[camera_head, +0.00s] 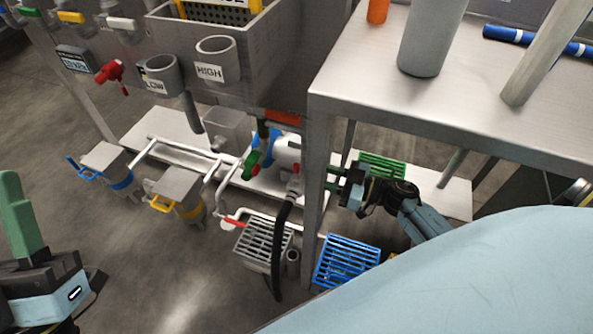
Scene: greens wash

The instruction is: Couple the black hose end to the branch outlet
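The black hose (278,232) rises from the floor past a grey grated box. Its upper end is close under a grey pipe fitting (293,184) with a small red handle, which looks like the branch outlet. I cannot tell whether the two are joined or only touching. My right gripper (331,178) is to the right of the fitting, beyond the table leg. Its two green fingers point left, apart, with nothing seen between them. My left gripper (18,215) is at the lower left, far from the hose, its green fingers upward; their gap is not clear.
A steel table (440,115) and its leg (314,190) stand near my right arm. A blue grate (346,262) and a grey grate (264,240) lie below. White pipes (185,155) run low under the sink (240,70). Open floor (170,265) lies at lower left.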

